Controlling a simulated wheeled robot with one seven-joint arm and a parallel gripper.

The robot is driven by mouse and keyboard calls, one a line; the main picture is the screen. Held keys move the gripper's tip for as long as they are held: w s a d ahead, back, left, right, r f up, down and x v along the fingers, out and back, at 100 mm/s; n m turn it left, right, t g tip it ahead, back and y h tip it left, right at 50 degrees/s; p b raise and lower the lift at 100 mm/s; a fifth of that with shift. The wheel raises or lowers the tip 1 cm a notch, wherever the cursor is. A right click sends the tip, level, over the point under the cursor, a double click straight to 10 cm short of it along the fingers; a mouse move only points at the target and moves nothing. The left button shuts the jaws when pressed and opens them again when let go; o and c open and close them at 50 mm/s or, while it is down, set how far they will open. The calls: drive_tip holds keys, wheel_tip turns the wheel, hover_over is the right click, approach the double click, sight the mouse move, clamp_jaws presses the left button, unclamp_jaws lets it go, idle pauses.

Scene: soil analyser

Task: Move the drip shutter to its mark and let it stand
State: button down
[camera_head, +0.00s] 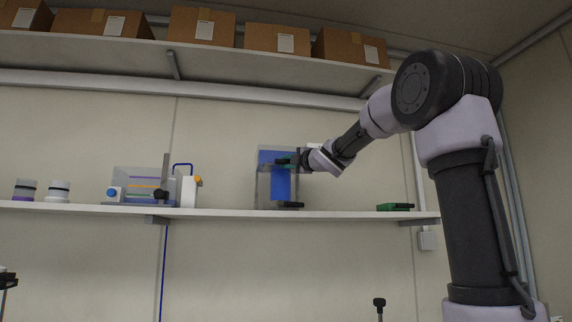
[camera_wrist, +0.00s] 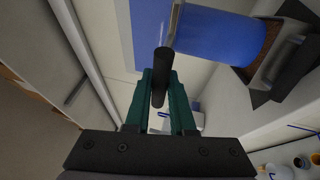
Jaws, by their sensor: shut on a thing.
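A clear box-like unit with a blue panel (camera_head: 280,184) stands on the wall shelf, in the middle of the head view. My gripper (camera_head: 286,161) is at its upper right part. In the wrist view my gripper's green fingers (camera_wrist: 161,100) are shut on a dark round bar (camera_wrist: 161,62), which seems to be the handle of the drip shutter. Blue surfaces (camera_wrist: 222,38) show just beyond the bar. My fingers hide part of the bar, and how it joins the unit is unclear. I cannot make out the mark.
A clear device with coloured lines (camera_head: 140,182) and a white bottle-like unit (camera_head: 189,192) stand left on the shelf (camera_head: 232,213). Two round jars (camera_head: 57,190) are farther left. A flat green item (camera_head: 395,207) lies right. Cardboard boxes (camera_head: 202,27) fill the upper shelf.

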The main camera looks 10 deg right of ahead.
drive_tip(key=c, duration=0.8)
unclamp_jaws()
drive_tip(key=shift+o, duration=0.2)
drive_tip(key=v, duration=1)
drive_tip(key=shift+s+d+f, duration=0.2)
drive_tip(key=shift+s, duration=0.1)
